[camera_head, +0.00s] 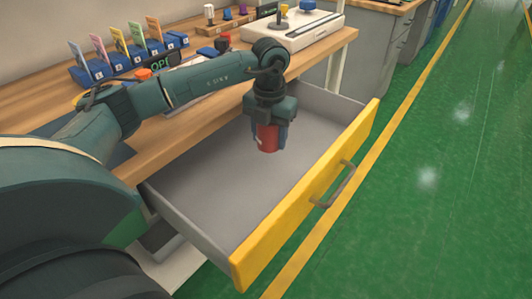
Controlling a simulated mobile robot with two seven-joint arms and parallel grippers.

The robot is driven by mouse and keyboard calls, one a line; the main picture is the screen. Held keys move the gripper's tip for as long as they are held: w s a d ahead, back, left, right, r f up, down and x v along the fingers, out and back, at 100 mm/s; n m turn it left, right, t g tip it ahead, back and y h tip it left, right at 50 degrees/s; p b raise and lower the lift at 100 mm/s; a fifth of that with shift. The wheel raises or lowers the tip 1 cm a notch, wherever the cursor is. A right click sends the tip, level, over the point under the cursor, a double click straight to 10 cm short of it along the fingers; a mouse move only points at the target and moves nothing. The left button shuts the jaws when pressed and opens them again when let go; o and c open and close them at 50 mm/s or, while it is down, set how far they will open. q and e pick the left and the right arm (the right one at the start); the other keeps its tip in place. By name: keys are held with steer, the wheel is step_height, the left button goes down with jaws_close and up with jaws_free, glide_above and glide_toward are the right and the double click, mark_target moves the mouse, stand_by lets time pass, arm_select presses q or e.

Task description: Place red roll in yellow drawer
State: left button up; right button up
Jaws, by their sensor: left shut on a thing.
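The red roll (267,138) is in my left gripper (269,122), which points down and is shut on it. The roll hangs over the inside of the yellow drawer (305,197); I cannot tell whether it touches the drawer floor. The drawer is pulled open under the wooden workbench, with a yellow front, a grey handle and a bare grey floor. My right gripper is not in view.
The wooden workbench (185,135) borders the drawer and carries several coloured cards in blue holders (88,72) and a white device with a joystick (290,28). Green floor with a yellow line (400,90) lies open to the right.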

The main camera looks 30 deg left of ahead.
mark_target(269, 163)
arm_select(q)
step_height(269, 163, down, 5)
steer(key=shift+r+b, duration=0.1)
steer(key=shift+b, duration=0.25)
steer(key=shift+f, duration=0.3)
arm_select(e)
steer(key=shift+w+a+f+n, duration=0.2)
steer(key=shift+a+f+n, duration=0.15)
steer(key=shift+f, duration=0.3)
arm_select(q)
steer(key=shift+f, duration=0.2)
steer(key=o, duration=1.1)
steer(key=shift+o, duration=0.2)
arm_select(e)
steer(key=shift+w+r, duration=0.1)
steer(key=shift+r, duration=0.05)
arm_select(q)
steer(key=shift+r, duration=0.45)
step_height(269, 163, up, 12)
steer(key=shift+f+p, duration=0.25)
steer(key=shift+p, duration=0.6)
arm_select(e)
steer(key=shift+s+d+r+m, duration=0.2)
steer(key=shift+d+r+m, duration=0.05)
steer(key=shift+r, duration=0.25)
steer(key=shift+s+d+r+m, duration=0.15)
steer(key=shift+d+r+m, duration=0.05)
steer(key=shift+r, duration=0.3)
